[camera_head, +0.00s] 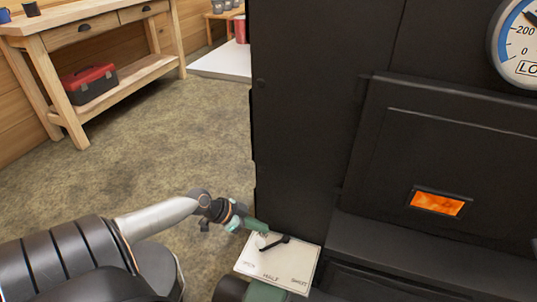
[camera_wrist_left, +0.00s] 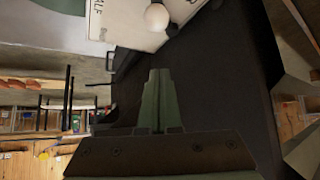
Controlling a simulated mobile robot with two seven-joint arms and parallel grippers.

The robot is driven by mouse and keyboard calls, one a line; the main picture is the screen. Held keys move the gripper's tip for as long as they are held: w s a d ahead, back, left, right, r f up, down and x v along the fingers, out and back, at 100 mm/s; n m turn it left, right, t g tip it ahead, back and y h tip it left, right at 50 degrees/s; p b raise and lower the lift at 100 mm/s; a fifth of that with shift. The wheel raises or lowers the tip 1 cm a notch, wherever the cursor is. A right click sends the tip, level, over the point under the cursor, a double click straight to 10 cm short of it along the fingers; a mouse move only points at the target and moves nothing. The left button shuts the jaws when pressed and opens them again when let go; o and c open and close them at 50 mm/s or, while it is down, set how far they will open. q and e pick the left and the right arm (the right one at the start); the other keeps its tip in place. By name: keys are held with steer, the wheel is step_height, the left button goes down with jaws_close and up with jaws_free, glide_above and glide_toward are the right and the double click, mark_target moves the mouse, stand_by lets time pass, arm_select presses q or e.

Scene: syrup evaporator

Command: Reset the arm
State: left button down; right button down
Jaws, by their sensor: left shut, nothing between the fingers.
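My left gripper (camera_head: 258,227) reaches in from the left, just above the far edge of a white labelled plate (camera_head: 300,268). Its green fingers are together and empty, and they also show shut in the left wrist view (camera_wrist_left: 158,78). The plate carries small words, of which "HALF" and "SHUT" seem readable. A dark lever (camera_head: 275,242) lies over the plate close to the fingertips. In the left wrist view part of the plate (camera_wrist_left: 125,25) is at the top, with a pale round knob (camera_wrist_left: 157,17) beyond the fingertips.
A large black evaporator (camera_head: 310,120) with a glowing orange window (camera_head: 438,203) and a round gauge (camera_head: 522,50) fills the right side. A wooden workbench (camera_head: 95,30) with a red toolbox (camera_head: 90,83) stands at the back left. Open floor (camera_head: 150,150) lies between.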

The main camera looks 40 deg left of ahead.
arm_select(q)
steer(key=shift+s+a+r+p, duration=0.15)
steer(key=shift+a+r+p, duration=0.05)
steer(key=shift+a+r, duration=0.55)
steer(key=shift+s+a+r+p, duration=0.1)
steer(key=shift+a+r+p, duration=0.05)
steer(key=shift+a+r, duration=0.55)
